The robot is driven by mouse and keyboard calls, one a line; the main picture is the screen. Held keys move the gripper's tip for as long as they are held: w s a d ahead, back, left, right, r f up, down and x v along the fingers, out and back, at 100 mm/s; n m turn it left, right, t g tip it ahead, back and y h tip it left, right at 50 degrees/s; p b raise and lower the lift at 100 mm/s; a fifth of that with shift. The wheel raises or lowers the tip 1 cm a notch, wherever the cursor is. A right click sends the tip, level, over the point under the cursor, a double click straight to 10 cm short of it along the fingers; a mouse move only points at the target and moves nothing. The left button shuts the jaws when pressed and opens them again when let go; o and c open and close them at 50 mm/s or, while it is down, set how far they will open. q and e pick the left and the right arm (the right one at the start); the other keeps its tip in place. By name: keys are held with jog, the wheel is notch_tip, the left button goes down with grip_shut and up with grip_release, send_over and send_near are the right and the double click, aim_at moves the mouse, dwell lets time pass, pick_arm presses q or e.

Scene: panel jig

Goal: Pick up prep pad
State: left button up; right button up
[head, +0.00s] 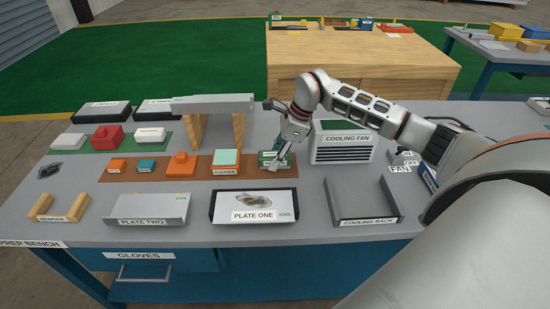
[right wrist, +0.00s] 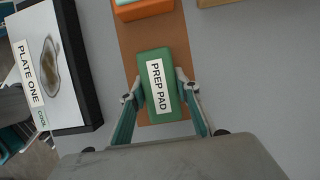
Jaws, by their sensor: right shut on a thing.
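The prep pad (right wrist: 164,86) is a green block with a white PREP PAD label, seen in the right wrist view over the brown strip. In the head view the green pad (head: 268,160) shows at the right end of that strip, partly covered by my gripper. My right gripper (right wrist: 160,92) is shut on the pad, one finger along each long side. In the head view my right gripper (head: 277,160) points down at the pad. I cannot tell whether the pad is touching the strip or lifted. My left gripper is not in view.
The brown strip (head: 200,188) also holds orange and teal blocks and an orange block with a pale green top (head: 227,160). Plate one (head: 254,207) lies in front, the cooling rack (head: 363,207) front right, and the cooling fan (head: 342,145) right. A raised grey shelf (head: 211,107) stands behind.

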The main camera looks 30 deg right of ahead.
aim_at(275, 154)
notch_tip(275, 154, up, 20)
jog(key=p, duration=0.1)
jog(key=shift+r, duration=0.15)
